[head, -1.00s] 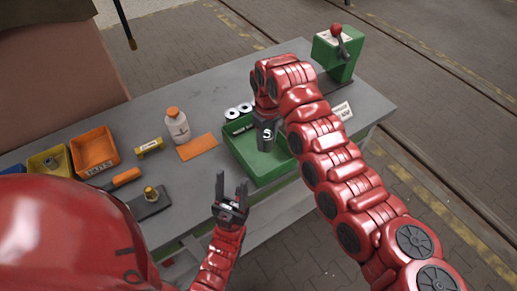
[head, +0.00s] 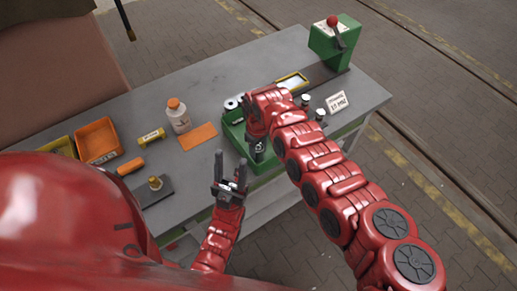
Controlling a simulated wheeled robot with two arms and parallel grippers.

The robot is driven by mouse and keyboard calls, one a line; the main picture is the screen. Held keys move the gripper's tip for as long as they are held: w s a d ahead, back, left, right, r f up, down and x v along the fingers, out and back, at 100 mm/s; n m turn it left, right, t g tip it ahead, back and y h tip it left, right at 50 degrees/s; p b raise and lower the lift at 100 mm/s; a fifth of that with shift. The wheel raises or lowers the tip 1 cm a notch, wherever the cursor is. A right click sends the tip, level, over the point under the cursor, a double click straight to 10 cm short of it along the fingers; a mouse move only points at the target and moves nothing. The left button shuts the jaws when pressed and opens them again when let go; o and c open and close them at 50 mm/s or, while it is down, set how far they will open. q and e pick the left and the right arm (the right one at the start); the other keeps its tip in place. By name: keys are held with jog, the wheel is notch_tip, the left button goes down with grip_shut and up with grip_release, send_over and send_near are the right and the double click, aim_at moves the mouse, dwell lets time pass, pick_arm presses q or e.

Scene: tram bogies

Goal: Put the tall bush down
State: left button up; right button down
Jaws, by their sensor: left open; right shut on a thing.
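My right gripper (head: 258,152) points down over the green tray (head: 278,163). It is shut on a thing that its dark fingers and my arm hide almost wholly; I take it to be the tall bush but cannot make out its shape. Whether it touches the tray floor cannot be told. My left gripper (head: 230,172) is open and empty, fingers up, in front of the table's near edge.
Right of the tray stand small dark posts with pale tops (head: 320,115), a label card (head: 337,102) and a green press (head: 334,42). Left are a white bottle (head: 178,116), orange mat (head: 198,136), orange bin (head: 97,140) and dark plate (head: 150,192).

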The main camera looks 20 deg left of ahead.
jog(key=shift+f, duration=0.1)
jog(key=c, duration=0.6)
grip_release()
